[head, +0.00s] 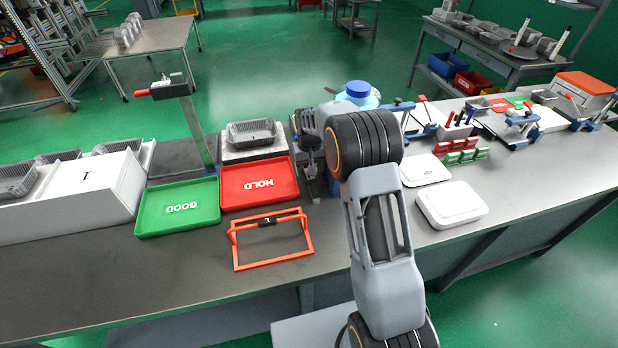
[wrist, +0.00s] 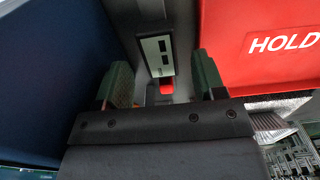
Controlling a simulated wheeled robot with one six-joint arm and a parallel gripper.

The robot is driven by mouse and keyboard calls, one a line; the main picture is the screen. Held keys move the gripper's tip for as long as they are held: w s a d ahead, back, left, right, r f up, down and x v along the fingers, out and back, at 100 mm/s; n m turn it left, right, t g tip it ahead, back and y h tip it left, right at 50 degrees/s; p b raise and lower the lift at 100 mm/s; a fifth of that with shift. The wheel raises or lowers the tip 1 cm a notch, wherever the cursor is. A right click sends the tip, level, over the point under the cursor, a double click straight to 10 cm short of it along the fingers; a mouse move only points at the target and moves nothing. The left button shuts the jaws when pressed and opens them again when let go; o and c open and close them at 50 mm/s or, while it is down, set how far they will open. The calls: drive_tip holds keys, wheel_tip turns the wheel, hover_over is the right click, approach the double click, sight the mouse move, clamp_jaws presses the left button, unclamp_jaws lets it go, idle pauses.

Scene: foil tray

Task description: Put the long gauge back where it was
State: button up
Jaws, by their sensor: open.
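My gripper (wrist: 164,82) is open, its two green-padded fingers apart. In the wrist view a grey upright piece with a white, black-marked plate (wrist: 158,55) and a small red part lies ahead between the fingers. I cannot tell whether it is a gauge or its stand. In the head view my arm hides most of the gripper, which is right of the red HOLD tray (head: 260,201). An orange-red frame with a black marked block on its top bar, perhaps the long gauge (head: 272,264), rests on the bench in front of that tray, apart from my gripper.
The green GOOD tray (head: 150,226) lies left of the HOLD tray. A foil tray (head: 252,132) sits on a pale block behind. A post with a red handle (head: 143,93) stands behind the GOOD tray. White lidded boxes (head: 452,204) lie right of my arm. The left front bench is clear.

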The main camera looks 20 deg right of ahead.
wheel_tip(320, 180, up, 6)
drive_tip(key=shift+r, duration=0.1)
drive_tip(key=s+r+t, duration=0.1)
drive_tip(key=s+r, duration=0.6)
drive_tip(key=s+t, duration=0.3)
drive_tip(key=s, duration=1.7)
drive_tip(key=shift+s+r+b, duration=0.3)
drive_tip(key=shift+s, duration=0.05)
drive_tip(key=shift+a, duration=0.1)
